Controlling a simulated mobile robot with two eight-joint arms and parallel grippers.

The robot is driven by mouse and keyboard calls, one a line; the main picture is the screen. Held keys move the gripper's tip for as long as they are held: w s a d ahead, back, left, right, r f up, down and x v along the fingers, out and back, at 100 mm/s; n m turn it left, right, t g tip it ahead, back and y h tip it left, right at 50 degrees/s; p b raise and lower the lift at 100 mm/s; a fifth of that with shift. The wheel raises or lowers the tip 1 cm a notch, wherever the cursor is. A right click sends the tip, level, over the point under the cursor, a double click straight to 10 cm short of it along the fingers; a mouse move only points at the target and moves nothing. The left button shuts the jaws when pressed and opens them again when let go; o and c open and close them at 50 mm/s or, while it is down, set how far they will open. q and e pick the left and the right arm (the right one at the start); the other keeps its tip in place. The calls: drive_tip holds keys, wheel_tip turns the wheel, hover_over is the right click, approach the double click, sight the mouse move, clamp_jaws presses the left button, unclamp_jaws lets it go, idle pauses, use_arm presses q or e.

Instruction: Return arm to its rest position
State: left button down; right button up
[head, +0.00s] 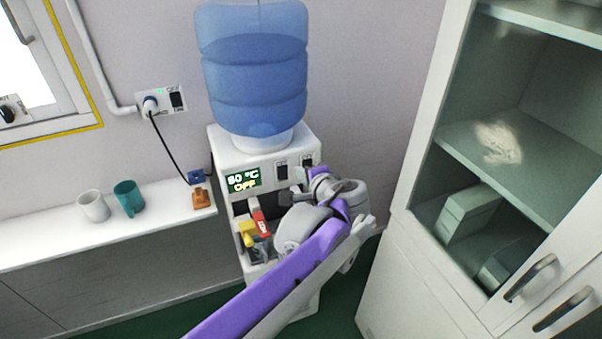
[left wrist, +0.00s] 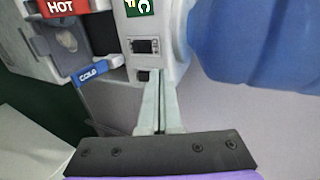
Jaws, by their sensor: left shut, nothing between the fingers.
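My left gripper (head: 303,172) is at the upper right of the water dispenser's (head: 226,153) front panel, partly hidden by my own wrist in the head view. In the left wrist view its pale fingers (left wrist: 159,82) are together with nothing between them. The fingertips appear close to the small dark switch (left wrist: 143,76) at the end of the panel; I cannot tell whether they touch it. Another switch (head: 281,170) sits between it and the green display (head: 243,180), which reads OFF on its lower line. My right gripper is not in view.
A blue water bottle (head: 254,80) stands on the dispenser. The red HOT tap (head: 259,217) and blue COLD tap (left wrist: 98,73) are close to my arm. A white cup (head: 93,206) and a teal cup (head: 129,198) stand on the left shelf. A cabinet (head: 418,150) bounds the right side.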

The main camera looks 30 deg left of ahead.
use_arm(q)
drive_tip(key=s+d+f+n+g+h+p, duration=0.1)
drive_tip(key=s+d+f+n+h, duration=0.1)
drive_tip(key=s+f, duration=0.3)
drive_tip(key=s+d+f+n+g+h+p, duration=0.1)
drive_tip(key=s+d+f+n+h, duration=0.2)
drive_tip(key=s, duration=0.8)
drive_tip(key=s+d+f+n+g+h+p, duration=0.1)
drive_tip(key=s+d+f+n+h+p, duration=0.1)
drive_tip(key=s+f, duration=0.5)
drive_tip(key=s+d+n+h, duration=0.1)
drive_tip(key=d+h, duration=0.1)
drive_tip(key=shift+h, duration=0.4)
